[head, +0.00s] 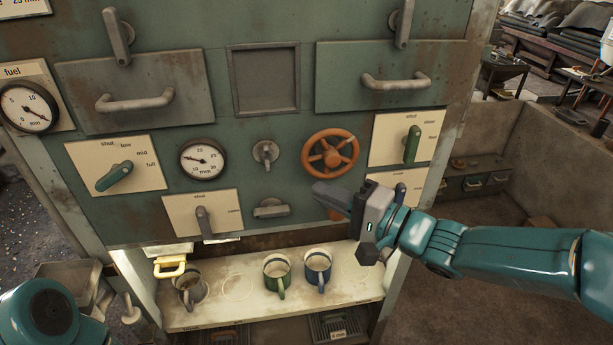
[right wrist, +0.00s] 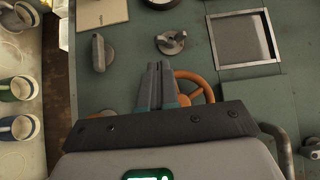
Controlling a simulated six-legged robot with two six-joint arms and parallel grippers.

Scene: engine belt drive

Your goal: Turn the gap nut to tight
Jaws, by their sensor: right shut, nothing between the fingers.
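No part is marked as the gap nut, and I cannot tell which one it is. A small grey winged knob (head: 265,152) sits on the green panel left of the orange handwheel (head: 330,153). A grey bar handle (head: 271,208) sits below that knob. In the right wrist view the winged knob (right wrist: 170,42) and the bar handle (right wrist: 100,52) lie beyond the fingertips. My right gripper (head: 328,192) is shut and empty, in front of the panel just below the handwheel and right of the bar handle. It partly hides a small orange part. My left gripper is out of view.
A green lever (head: 411,145) is at right, another (head: 115,176) at left. A grey lever (head: 204,222) is on a lower plate. Drawer handles (head: 396,82) stick out above. Several mugs (head: 277,275) stand on the shelf (head: 235,313) below.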

